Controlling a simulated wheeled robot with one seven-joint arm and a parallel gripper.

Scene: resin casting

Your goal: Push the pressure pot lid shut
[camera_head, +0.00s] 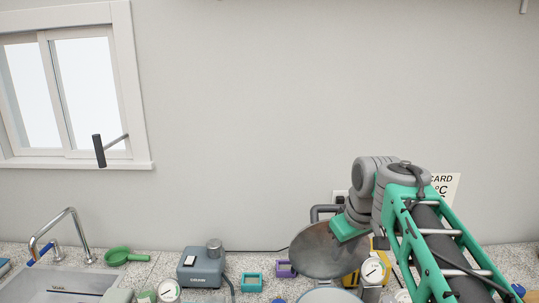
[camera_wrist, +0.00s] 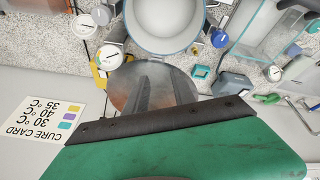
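The pressure pot lid (camera_head: 330,252) is a round grey metal disc, raised and tilted in the head view. A dark handle (camera_head: 322,211) stands behind its upper edge. In the wrist view the lid (camera_wrist: 122,90) is below the open pot (camera_wrist: 165,28), whose pale inside shows. My gripper (camera_head: 347,229) is at the lid's upper right edge. In the wrist view my dark fingers (camera_wrist: 163,82) overlap the lid; contact and any gap between the tips are unclear. The pot's rim (camera_head: 327,295) is cut off at the bottom of the head view.
A pressure gauge (camera_head: 373,271) with yellow parts stands right of the lid. A grey-blue device (camera_head: 203,267), a teal mould (camera_head: 251,282) and a purple mould (camera_head: 285,269) are to the left. A sink tap (camera_head: 66,228) is farther left. The wall bears a cure card (camera_wrist: 42,105).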

